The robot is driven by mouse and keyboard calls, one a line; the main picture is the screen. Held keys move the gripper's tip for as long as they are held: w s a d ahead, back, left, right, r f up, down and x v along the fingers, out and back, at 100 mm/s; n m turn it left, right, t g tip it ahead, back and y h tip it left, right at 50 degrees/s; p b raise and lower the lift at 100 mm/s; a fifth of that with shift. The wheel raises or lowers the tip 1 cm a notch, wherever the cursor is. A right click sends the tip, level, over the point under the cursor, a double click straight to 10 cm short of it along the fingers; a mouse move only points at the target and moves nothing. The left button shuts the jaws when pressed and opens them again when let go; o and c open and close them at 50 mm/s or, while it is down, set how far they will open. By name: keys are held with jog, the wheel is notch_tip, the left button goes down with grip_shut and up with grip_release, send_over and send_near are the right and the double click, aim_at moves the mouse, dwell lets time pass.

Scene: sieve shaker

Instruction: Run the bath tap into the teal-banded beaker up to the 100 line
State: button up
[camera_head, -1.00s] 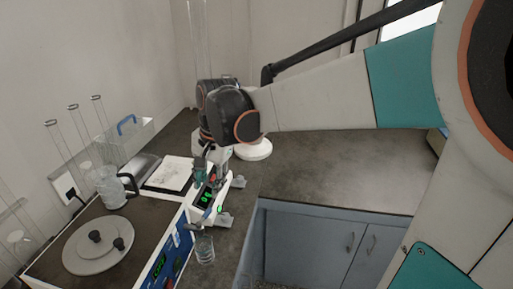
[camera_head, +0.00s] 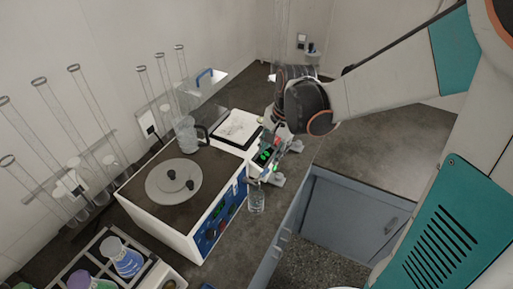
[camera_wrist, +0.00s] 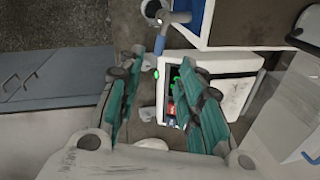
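The bath is a white box (camera_head: 166,226) with a dark top, a round grey lid (camera_head: 173,184) and a blue control panel. Its small grey tap (camera_head: 251,181) sticks out from the right side; the tap also shows in the wrist view (camera_wrist: 178,17). A clear glass beaker (camera_head: 257,201) stands below the tap; part of it shows in the wrist view (camera_wrist: 153,9). I cannot make out a teal band, the 100 line or water in it. My gripper (camera_wrist: 160,68) is open and empty, with its teal-padded fingers apart above the device with green digits.
The device with green digits (camera_head: 264,155) stands behind the beaker. A glass jug (camera_head: 187,134) is on the bath's back edge. A rack (camera_head: 71,269) with coloured vessels stands at lower left. Tall glass tubes (camera_head: 143,84) line the wall. Blue cabinet (camera_head: 345,212) is at right.

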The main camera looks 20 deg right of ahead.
aim_at(265, 171)
jog(key=f+b, duration=0.1)
jog(key=f, duration=0.2)
jog(key=w+f, duration=0.1)
jog(key=f, duration=0.3)
jog(key=w+a+f+b, duration=0.1)
jog(key=f, duration=0.2)
jog(key=shift+a+f+b, duration=0.1)
jog(key=shift+f+b, duration=0.2)
jog(key=shift+f, duration=0.1)
grip_shut()
